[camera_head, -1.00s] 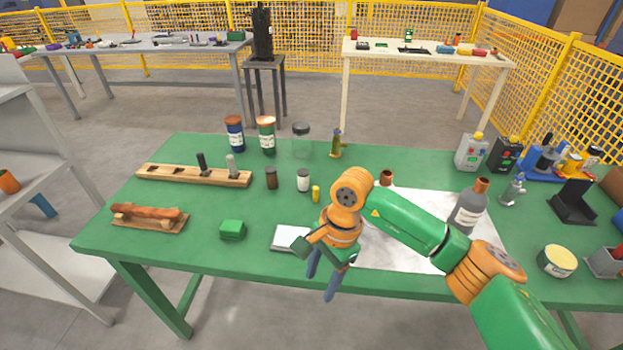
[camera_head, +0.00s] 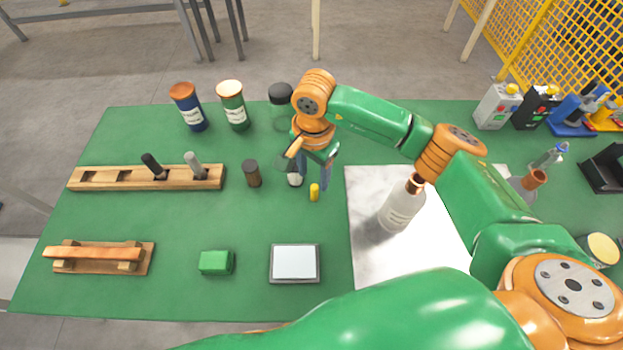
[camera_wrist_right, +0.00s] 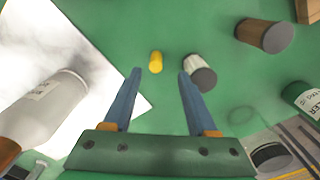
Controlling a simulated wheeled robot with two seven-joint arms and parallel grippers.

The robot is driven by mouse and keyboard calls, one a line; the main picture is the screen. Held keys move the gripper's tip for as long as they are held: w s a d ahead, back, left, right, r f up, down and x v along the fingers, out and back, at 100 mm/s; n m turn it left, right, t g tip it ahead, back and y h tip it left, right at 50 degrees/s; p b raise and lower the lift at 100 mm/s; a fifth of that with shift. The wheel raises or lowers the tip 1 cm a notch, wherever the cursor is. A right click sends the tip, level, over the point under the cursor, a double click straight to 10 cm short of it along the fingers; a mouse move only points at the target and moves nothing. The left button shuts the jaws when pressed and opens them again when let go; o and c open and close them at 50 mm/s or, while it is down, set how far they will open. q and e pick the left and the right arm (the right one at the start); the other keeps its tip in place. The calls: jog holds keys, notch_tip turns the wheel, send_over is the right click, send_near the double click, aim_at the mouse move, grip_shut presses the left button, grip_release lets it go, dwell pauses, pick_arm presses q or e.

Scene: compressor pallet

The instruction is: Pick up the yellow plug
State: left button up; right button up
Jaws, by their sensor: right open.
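The yellow plug (camera_head: 314,192) is a small upright cylinder on the green table (camera_head: 180,230). It also shows in the wrist view (camera_wrist_right: 156,62), just beyond and between the fingertips. My right gripper (camera_head: 312,176) is open and empty, fingers pointing down close to the plug; in the wrist view its fingertips (camera_wrist_right: 160,74) are spread to either side of it. A white jar with a dark lid (camera_wrist_right: 201,74) stands close beside the plug, near the right-hand finger in that view. In the head view the gripper partly hides this jar. My left gripper is out of view.
A brown cylinder (camera_head: 252,173) stands left of the gripper. A white bottle (camera_head: 401,207) stands on the white sheet (camera_head: 370,250) to the right. A green block (camera_head: 216,262) and flat grey-framed pad (camera_head: 294,263) lie in front. Labelled jars (camera_head: 232,105) stand behind.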

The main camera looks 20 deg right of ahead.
aim_at(315, 187)
jog(key=shift+s+f+p, duration=0.55)
jog(key=shift+s+f, duration=0.05)
notch_tip(315, 187, down, 3)
jog(key=shift+w+r, duration=0.1)
jog(key=shift+w+f, duration=0.25)
jog(key=shift+s+r, duration=0.1)
jog(key=shift+s, duration=0.05)
jog(key=c, duration=0.9)
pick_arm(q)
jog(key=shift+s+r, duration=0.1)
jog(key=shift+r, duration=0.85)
pick_arm(e)
grip_shut()
